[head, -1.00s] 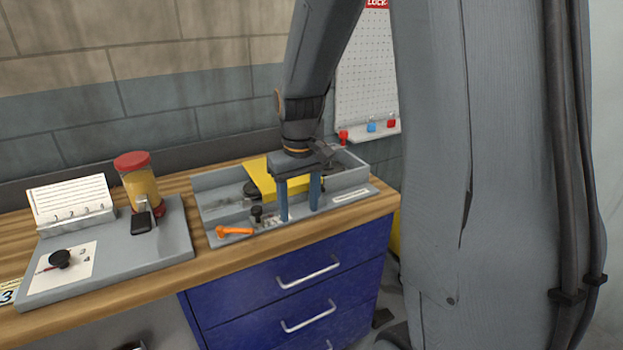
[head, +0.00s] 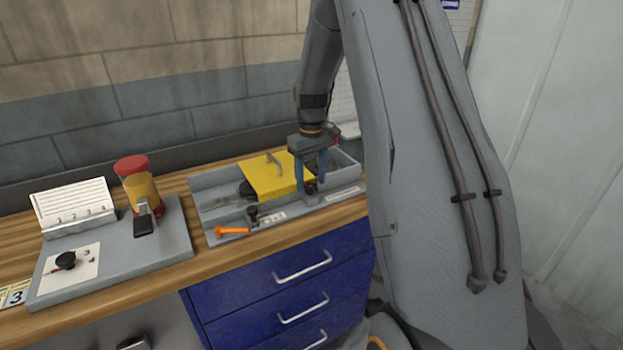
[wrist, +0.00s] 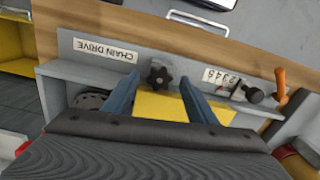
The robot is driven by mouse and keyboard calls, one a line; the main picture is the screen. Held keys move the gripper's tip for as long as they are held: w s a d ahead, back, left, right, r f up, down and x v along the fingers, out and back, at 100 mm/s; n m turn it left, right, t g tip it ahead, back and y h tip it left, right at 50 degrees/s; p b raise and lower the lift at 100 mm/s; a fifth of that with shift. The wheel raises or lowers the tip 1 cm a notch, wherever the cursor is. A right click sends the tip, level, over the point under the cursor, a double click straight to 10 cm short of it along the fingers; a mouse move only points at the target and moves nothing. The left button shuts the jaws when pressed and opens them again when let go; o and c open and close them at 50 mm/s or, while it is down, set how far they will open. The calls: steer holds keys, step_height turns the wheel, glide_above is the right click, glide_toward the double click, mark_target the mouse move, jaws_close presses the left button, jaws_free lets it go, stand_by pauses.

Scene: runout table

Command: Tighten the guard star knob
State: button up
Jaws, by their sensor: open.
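The black star knob (wrist: 159,75) shows in the wrist view on the grey front edge of the chain drive unit, beside the yellow guard (wrist: 160,105). The guard also shows in the head view (head: 272,178), lying over the grey housing (head: 222,184). My gripper (wrist: 160,82) is open, with its two blue fingers on either side of the knob in the picture. I cannot tell whether they touch it. In the head view my gripper (head: 311,182) points down at the right part of the unit, and its fingers partly hide the knob.
An orange handle (head: 231,231) and a small black knob (head: 252,213) sit at the unit's front left. A grey board (head: 165,246) with a red-lidded jar (head: 133,175) and a card stand (head: 75,206) is further left. Blue drawers (head: 280,281) are below the wooden bench.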

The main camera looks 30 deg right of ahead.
mark_target(311, 187)
steer(key=shift+f, duration=0.55)
steer(key=c, duration=1.1)
steer(key=shift+o, duration=0.2)
steer(key=shift+m+b, duration=0.5)
steer(key=shift+m, duration=1.9)
steer(key=o, duration=1.1)
steer(key=shift+c, duration=0.2)
steer(key=shift+r, duration=0.15)
step_height(311, 187, up, 8)
steer(key=b, duration=0.2)
steer(key=shift+f+b, duration=0.2)
steer(key=shift+b, duration=0.1)
